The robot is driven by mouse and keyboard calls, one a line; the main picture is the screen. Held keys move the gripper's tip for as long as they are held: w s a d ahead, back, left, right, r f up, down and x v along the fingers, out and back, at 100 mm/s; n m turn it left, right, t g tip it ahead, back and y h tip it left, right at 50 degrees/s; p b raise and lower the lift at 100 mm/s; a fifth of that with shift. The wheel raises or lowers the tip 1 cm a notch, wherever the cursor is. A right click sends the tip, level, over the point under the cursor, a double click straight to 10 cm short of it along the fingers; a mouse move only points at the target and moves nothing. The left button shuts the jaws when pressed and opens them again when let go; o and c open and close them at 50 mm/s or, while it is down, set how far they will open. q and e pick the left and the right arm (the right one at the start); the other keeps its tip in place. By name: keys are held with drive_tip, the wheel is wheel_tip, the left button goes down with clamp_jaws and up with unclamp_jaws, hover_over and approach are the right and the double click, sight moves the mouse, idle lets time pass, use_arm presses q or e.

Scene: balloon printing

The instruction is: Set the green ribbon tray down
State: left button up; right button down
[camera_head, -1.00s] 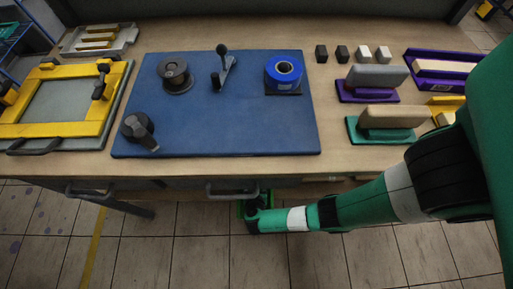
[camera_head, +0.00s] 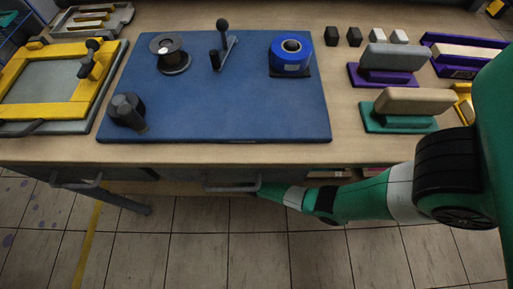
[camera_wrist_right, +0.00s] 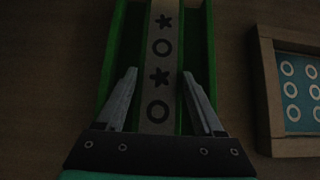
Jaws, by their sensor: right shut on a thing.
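The green ribbon tray (camera_wrist_right: 210,45) shows in the right wrist view. It is a long green channel with a pale strip (camera_wrist_right: 160,62) printed with dark stars and rings along its middle. My right gripper (camera_wrist_right: 158,75) has one finger on each side of the strip, inside the tray's outer walls, and is shut on the tray. In the head view my right arm reaches in under the front edge of the table, so the tray and the right gripper are hidden there. My left gripper is in neither view.
A wooden-framed tray with a blue inside and white rings (camera_wrist_right: 300,85) lies right of the green tray on a dark brown surface. Above is the wooden table (camera_head: 345,155) with a blue mat (camera_head: 215,110), a grey drawer handle (camera_head: 230,186) and a yellow frame (camera_head: 70,112).

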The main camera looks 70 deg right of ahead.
drive_tip(key=shift+r, duration=0.1)
unclamp_jaws()
drive_tip(key=shift+a+r, duration=0.1)
drive_tip(key=shift+r, duration=0.05)
drive_tip(key=p+v, duration=0.7)
drive_tip(key=v, duration=0.4)
drive_tip(key=shift+a+r, duration=0.1)
drive_tip(key=shift+r, duration=0.05)
drive_tip(key=shift+s+a, duration=0.15)
drive_tip(key=shift+a, duration=0.05)
